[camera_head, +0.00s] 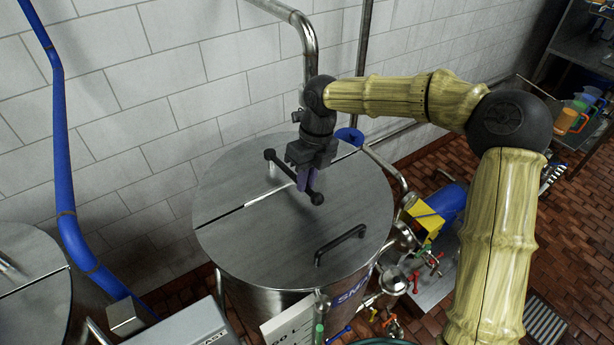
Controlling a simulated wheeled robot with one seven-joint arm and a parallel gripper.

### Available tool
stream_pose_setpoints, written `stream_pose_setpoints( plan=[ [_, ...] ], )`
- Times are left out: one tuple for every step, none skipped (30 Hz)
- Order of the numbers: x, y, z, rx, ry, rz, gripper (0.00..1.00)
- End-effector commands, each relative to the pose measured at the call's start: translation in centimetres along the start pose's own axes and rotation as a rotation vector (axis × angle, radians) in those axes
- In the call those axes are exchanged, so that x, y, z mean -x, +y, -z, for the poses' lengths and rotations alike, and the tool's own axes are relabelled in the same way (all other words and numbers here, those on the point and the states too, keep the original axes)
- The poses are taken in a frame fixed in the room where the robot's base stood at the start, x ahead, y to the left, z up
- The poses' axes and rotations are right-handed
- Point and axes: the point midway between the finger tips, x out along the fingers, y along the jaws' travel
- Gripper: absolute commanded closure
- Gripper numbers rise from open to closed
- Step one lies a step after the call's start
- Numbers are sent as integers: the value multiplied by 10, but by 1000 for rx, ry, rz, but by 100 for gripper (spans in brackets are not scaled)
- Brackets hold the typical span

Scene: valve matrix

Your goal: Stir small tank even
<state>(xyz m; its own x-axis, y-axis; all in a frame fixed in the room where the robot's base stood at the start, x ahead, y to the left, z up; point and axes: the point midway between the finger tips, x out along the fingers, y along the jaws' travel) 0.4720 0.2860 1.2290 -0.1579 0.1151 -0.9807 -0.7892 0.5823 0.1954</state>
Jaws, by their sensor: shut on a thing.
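A round steel tank (260,245) with a flat two-part lid stands in the middle, and its lid looks closed. A narrow seam runs across the lid, bright in part. My gripper (304,180) is over the lid near the seam, pointing down. Its jaws are shut on a black bar (282,165) with rounded ends, which lies slantwise across the seam line. I cannot tell whether the bar touches the lid. A black handle (341,245) is fixed on the near lid half. The tank's inside is hidden, and no stirring paddle is plainly seen.
A second steel tank (30,290) stands at the left edge. A blue pipe (62,150) and a steel pipe (307,45) run along the tiled wall. Valves (393,280) and a yellow-and-blue pump (430,212) crowd the tank's right side. Shelves with jugs (570,120) stand far right.

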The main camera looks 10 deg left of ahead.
Motion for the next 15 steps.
stream_pose_setpoints(
  plan=[
    [2,-2,-1,1,-5,5,100],
    [2,-2,-1,1,-5,5,100],
    [2,-2,-1,0,-5,5,100],
    [2,-2,-1,0,-6,5,82],
    [2,-2,-1,0,-5,5,76],
    [2,-2,0,-1,-5,5,68],
    [2,-2,0,-1,-5,5,64],
    [2,-2,0,-1,-4,4,64],
    [1,-2,0,-1,-4,4,64],
    [1,-2,0,-1,-4,3,64],
    [1,-2,0,-1,-3,3,64],
    [1,-2,0,-1,-3,3,64],
    [1,-2,0,-1,-3,3,64],
    [1,-2,0,-1,-3,3,64],
    [1,-2,0,-1,-3,2,64]
  ],
)
